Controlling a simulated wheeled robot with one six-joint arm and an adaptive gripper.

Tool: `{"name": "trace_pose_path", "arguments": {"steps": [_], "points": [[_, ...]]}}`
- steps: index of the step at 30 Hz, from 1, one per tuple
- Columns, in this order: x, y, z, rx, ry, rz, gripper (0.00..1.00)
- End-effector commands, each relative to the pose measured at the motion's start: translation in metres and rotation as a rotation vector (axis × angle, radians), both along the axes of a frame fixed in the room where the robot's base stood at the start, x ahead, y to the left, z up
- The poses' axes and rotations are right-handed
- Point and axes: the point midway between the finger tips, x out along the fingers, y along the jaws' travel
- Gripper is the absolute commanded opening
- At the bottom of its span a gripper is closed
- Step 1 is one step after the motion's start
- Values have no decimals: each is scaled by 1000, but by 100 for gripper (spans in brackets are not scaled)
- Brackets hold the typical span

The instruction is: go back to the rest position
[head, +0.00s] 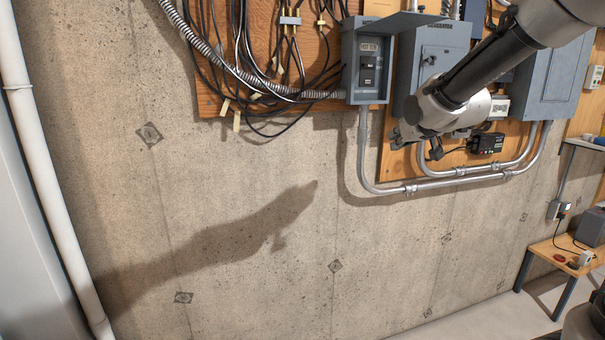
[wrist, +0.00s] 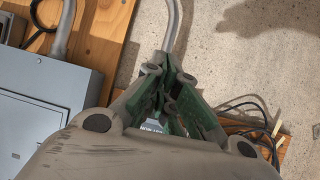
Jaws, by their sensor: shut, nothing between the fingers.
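My gripper (head: 402,136) is in the upper right of the head view, in front of the electrical panels on the wall. It hangs from my arm, which comes in from the top right. In the wrist view my gripper (wrist: 168,88) shows its green-lined fingers drawn together, with nothing seen between them. Part of the conduit and wood board behind is hidden by my arm in the head view.
An open-lidded grey switch box (head: 368,68) and a grey panel box (head: 558,80) are on a wood board (head: 398,160). Metal conduit (head: 440,183) runs beneath. A small bench (head: 553,252) stands lower right. A white pipe (head: 45,170) is at left. The concrete wall's middle is bare.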

Motion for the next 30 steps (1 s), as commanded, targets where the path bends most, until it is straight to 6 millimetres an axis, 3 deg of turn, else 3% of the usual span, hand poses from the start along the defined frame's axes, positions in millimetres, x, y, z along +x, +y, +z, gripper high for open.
{"name": "trace_pose_path", "arguments": {"steps": [3,6,12,13,15,18,30], "points": [[-81,-34,-43,-66,285,-49,0],[-159,-60,-66,-101,501,-84,0],[-313,-97,-81,-105,798,-151,0],[-327,-99,-81,-99,808,-160,0],[-347,-104,-78,-82,792,-182,0],[-356,-109,-70,-63,732,-205,0],[-359,-114,-60,-49,688,-228,0]]}}
